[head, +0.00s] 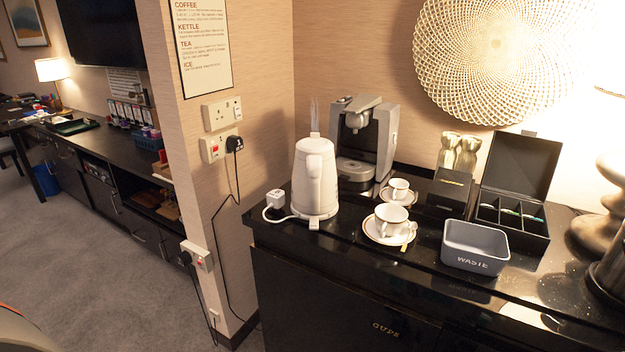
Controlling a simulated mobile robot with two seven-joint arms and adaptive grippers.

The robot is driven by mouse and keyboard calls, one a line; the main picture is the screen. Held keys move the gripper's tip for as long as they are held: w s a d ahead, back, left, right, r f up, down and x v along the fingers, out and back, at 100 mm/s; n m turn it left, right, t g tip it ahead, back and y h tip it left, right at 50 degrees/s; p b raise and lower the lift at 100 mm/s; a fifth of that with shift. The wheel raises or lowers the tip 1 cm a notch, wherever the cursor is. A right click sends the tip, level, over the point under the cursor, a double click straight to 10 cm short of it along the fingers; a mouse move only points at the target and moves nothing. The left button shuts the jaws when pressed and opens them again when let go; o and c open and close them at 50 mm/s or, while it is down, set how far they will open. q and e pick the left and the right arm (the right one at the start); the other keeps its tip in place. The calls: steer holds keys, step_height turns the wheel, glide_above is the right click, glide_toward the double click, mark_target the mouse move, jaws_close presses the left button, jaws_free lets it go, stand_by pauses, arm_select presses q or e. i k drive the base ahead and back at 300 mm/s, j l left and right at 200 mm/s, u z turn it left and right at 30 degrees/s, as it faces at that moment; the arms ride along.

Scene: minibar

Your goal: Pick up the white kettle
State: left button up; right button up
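The white kettle (315,178) stands upright at the left end of the black counter (345,240). Its handle side faces me, and faint steam rises above it. Neither of my grippers shows in the head view.
A coffee machine (366,140) stands close behind the kettle. Cups on saucers (390,222) sit to its right. Farther right are the grey waste bin (475,247) and an open black box (520,190). A cable hangs from the wall socket at left.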

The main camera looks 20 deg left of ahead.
mark_target(314, 184)
steer(key=j+z, duration=0.25)
steer(key=j, duration=0.55)
steer(key=j+z, duration=0.25)
steer(key=j, duration=0.55)
steer(key=k+j+z, duration=0.1)
steer(key=j+z, duration=0.2)
steer(key=j, duration=0.5)
steer(key=i+l, duration=0.25)
steer(key=l, duration=0.05)
